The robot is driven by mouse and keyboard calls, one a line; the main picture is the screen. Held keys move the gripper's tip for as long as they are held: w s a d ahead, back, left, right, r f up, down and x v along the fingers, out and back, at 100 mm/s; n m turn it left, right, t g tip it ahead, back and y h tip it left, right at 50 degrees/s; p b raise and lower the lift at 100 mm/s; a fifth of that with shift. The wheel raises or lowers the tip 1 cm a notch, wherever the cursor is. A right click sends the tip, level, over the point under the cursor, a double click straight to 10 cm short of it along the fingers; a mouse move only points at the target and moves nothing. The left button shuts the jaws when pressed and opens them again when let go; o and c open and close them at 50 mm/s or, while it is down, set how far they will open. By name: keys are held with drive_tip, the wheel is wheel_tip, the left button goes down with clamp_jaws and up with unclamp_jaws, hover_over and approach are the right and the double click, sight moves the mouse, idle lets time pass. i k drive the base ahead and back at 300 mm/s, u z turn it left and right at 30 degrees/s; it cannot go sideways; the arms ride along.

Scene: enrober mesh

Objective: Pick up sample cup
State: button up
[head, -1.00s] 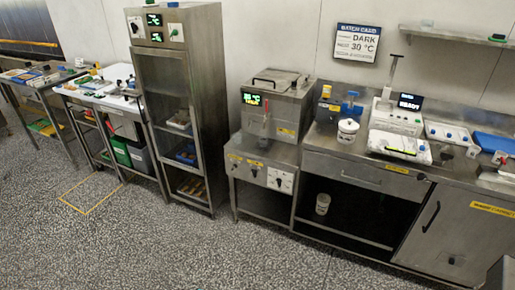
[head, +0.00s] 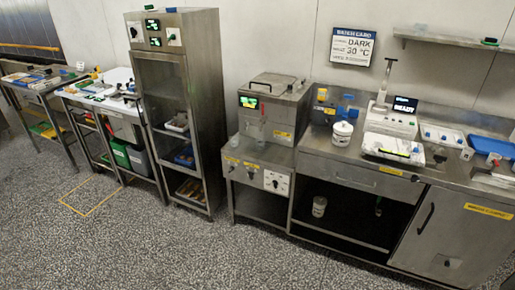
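A white tub (head: 342,133) stands upright on the steel bench, left of the white instrument with the "READY" screen. A second pale tub (head: 319,206) stands on the open shelf under the bench. A small white cup (head: 80,66) stands at the back of the far-left tables. I cannot tell from this view which of these is the sample cup. My gripper is not in view.
The "READY" instrument (head: 392,121) and a white tray (head: 394,148) occupy the bench. A steel heated unit (head: 272,108) and a tall cabinet (head: 176,100) stand left of it. The speckled floor (head: 150,245) in front is clear.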

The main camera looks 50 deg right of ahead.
sight(260, 144)
drive_tip(key=z, duration=0.05)
drive_tip(key=i, duration=0.95)
drive_tip(key=u, duration=0.05)
